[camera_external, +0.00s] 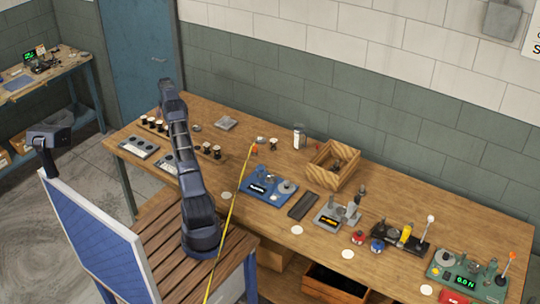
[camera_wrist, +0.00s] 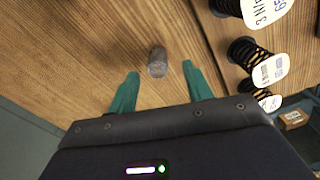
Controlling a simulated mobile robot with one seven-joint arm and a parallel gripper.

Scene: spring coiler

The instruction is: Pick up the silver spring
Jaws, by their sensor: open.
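A small grey cylinder (camera_wrist: 157,62), which looks like the silver spring, stands on the wooden bench in the wrist view. Its coils are too small to make out. My gripper (camera_wrist: 160,69) has its two teal fingers spread apart, with nothing held between them. The grey piece shows between and just beyond the fingertips, apart from both. In the external view my arm reaches over the back left part of the bench, and my fingers cannot be made out there.
Black springs with white round labels (camera_wrist: 243,52) stand close on the right in the wrist view. A wooden box (camera_external: 322,172), a blue device (camera_external: 262,190) and several other devices stand farther right on the bench (camera_external: 225,165). Bare wood lies left of the grey piece.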

